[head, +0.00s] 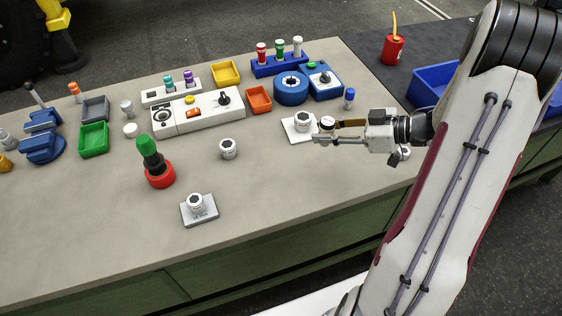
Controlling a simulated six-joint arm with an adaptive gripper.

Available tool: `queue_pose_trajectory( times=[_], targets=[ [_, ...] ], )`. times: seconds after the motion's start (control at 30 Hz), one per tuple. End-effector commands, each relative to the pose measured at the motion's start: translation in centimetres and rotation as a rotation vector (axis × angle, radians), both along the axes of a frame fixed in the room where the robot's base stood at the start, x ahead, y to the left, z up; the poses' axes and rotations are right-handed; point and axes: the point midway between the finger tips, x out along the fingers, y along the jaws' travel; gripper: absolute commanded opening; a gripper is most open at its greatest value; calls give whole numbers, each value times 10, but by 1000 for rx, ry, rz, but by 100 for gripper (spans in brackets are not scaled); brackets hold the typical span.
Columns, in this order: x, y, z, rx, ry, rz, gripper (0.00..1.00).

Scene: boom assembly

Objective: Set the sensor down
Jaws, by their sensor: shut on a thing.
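My gripper (322,131) is at the right of the bench, reaching left, with its fingers shut on a small white piece, the sensor (327,121), at their tips. The fingers hide part of it. The sensor is just right of a white cylinder with a dark top (303,120) that stands on a pale square plate (291,133). I cannot tell whether the sensor touches the plate or is above it. A similar white cylinder (228,149) stands alone on the bench left of my gripper. Another (196,203) sits on a grey labelled plate (206,217) near the front.
A red-based green handle (158,174) stands at centre left. A white control box (205,113), an orange tray (259,99), a blue round fixture (291,89) and a small blue-topped peg (349,98) lie behind. The bench (290,200) is clear in front of my gripper.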

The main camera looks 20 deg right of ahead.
Motion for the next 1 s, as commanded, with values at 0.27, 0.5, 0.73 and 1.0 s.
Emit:
queue_pose_trajectory(
  times=[0.27,0.5,0.73,1.0],
  targets=[
    [12,43,-1,-1,-1,101,0],
    [20,95,-2,-4,-3,235,0],
    [22,142,-1,-7,-5,364,0],
    [19,171,1,-6,-7,462,0]
  ],
)
